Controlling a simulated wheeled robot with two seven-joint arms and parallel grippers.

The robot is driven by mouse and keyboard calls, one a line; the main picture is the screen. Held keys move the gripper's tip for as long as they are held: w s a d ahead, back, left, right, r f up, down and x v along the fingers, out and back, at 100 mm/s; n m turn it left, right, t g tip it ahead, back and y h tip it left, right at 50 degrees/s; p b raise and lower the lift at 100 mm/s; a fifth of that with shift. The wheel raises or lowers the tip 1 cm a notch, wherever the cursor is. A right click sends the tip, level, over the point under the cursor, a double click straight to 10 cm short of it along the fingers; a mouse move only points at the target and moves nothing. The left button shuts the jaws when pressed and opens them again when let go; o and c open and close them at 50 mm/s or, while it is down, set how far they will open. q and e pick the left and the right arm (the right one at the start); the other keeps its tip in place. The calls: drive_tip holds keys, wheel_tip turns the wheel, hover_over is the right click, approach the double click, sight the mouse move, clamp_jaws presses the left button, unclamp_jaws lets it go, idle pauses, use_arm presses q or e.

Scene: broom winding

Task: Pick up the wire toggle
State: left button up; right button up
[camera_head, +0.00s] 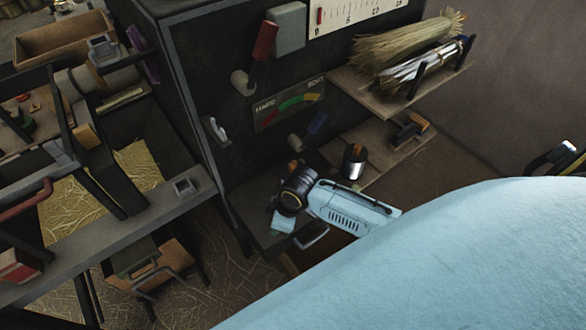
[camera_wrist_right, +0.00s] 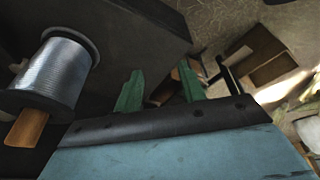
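I cannot tell the wire toggle for certain. A small orange-brown wooden piece (camera_wrist_right: 27,127) sits at the end of a silver wire spool (camera_wrist_right: 52,72) in the right wrist view, and is the likeliest match. In the head view, a spool with a wooden piece on it (camera_head: 354,162) stands on the lower wooden shelf, right of my right wrist. My right gripper (camera_wrist_right: 160,85) has its two green fingers apart, with nothing seen held between them. The spool is to the left of the fingers, apart from them. My left gripper is not in view.
Bristle bundles (camera_head: 405,45) lie on the upper shelf. A grey-framed bench (camera_head: 120,228) with straw stands at left.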

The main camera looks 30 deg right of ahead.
drive_tip(key=w+d+r+n, duration=0.3)
drive_tip(key=w+r+n, duration=0.2)
drive_tip(key=w+r, duration=0.25)
wheel_tip(320, 180, up, 12)
drive_tip(key=n+g+h+b, duration=0.2)
drive_tip(key=n+g, duration=0.1)
drive_tip(key=n, duration=0.2)
hover_over(293, 163)
drive_tip(key=f, duration=0.3)
drive_tip(key=f+b, duration=0.1)
drive_tip(key=f, duration=0.3)
drive_tip(key=shift+w+d, duration=0.1)
drive_tip(key=shift+w, duration=0.1)
drive_tip(key=shift+f, duration=0.3)
wheel_tip(293, 163, down, 5)
drive_tip(key=shift+s+r+b, duration=0.1)
drive_tip(key=shift+s+b, duration=0.05)
drive_tip(key=shift+b, duration=0.5)
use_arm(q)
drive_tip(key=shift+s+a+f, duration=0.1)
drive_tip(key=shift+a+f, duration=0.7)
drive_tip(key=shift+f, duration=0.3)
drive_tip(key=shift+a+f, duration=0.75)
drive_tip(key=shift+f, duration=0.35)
use_arm(e)
drive_tip(key=shift+m, duration=0.3)
drive_tip(key=c, duration=0.9)
